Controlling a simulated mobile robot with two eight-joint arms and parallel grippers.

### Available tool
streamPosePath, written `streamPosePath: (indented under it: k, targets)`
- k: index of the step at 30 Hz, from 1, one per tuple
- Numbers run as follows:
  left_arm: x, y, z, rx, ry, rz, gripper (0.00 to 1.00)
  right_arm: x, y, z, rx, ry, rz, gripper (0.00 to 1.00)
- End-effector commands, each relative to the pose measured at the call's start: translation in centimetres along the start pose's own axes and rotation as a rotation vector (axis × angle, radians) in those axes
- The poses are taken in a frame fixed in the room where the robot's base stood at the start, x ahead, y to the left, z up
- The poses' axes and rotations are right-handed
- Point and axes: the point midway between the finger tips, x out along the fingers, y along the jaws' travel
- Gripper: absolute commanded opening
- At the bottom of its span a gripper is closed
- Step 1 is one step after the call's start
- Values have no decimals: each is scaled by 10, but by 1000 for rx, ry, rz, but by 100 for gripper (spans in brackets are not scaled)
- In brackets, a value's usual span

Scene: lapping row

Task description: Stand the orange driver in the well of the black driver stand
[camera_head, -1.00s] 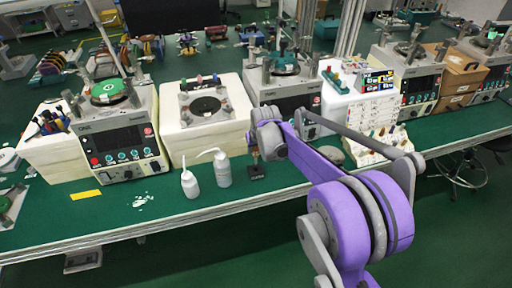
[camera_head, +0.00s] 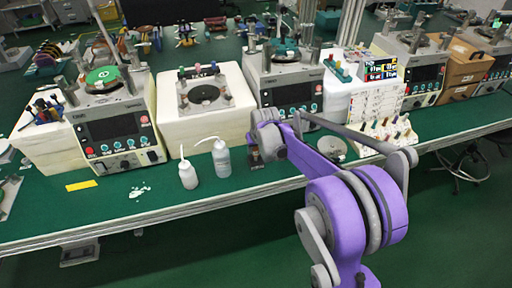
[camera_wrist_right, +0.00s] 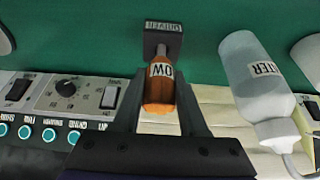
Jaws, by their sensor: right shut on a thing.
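The orange driver (camera_wrist_right: 159,95) has a white label on its handle and a thin metal shaft. My right gripper (camera_wrist_right: 158,84) is shut on the handle in the right wrist view. The black driver stand (camera_wrist_right: 164,28) is a small block just beyond the shaft, on the green bench. The shaft lines up with the stand and overlaps it in the picture; I cannot tell whether its tip is inside the well. In the head view, my right gripper (camera_head: 265,140) is directly above the stand (camera_head: 257,165) and hides most of the driver. My left gripper is out of view.
Two white wash bottles stand left of the stand, a smaller one (camera_head: 188,176) and a larger one (camera_head: 221,160); the larger is close to my gripper. A lapping machine (camera_head: 291,92) stands behind. The green bench (camera_head: 170,200) is bare toward its front edge.

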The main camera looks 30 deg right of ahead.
Motion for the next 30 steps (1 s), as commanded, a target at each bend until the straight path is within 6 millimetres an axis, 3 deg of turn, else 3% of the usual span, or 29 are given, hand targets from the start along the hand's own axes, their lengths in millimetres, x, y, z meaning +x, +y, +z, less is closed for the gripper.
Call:
streamPosePath:
  k: [8,9,15,25,30]
  targets:
    - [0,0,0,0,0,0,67,1,0,0,0,0,0,0]
    - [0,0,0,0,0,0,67,1,0,0,0,0,0,44]
    - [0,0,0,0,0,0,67,1,0,0,0,0,0,77]
    - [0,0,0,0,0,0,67,-2,0,0,0,0,0,77]
    - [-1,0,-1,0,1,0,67,-26,0,0,0,0,0,77]
